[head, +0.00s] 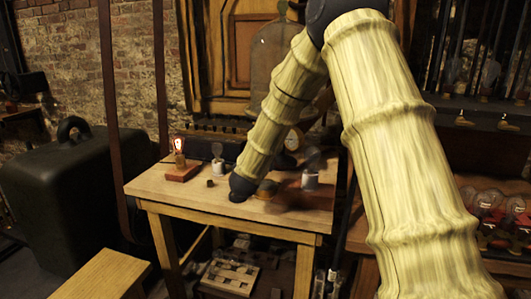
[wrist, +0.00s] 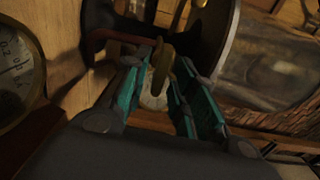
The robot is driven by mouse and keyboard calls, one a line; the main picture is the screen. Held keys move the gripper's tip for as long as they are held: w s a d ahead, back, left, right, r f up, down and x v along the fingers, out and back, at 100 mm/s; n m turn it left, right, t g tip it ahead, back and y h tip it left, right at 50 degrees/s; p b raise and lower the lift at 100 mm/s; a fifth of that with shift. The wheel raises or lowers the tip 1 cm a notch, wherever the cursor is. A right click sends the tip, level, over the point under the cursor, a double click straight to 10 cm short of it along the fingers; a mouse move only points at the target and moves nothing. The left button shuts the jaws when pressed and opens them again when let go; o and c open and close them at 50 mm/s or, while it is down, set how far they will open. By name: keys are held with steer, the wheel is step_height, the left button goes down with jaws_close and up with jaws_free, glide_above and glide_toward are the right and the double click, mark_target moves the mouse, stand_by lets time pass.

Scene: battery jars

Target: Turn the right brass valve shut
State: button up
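In the wrist view, my gripper (wrist: 165,68) has its two green-padded fingers on either side of a curved brass piece (wrist: 163,62), which looks like a valve handle. The piece lies between the fingertips. I cannot tell whether both pads press on it. A pale round part shows deeper between the fingers. In the head view, my forearm reaches down to the wooden table and its dark end sits low over the tabletop. My gripper and the valves cannot be made out clearly there, so I cannot tell left valve from right.
A dial gauge (wrist: 14,72) is close at the left in the wrist view. A large dark case (head: 60,190) stands left of the table.

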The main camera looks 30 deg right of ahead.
steer(key=shift+a, duration=0.15)
steer(key=v, duration=1.2)
stand_by(0.5)
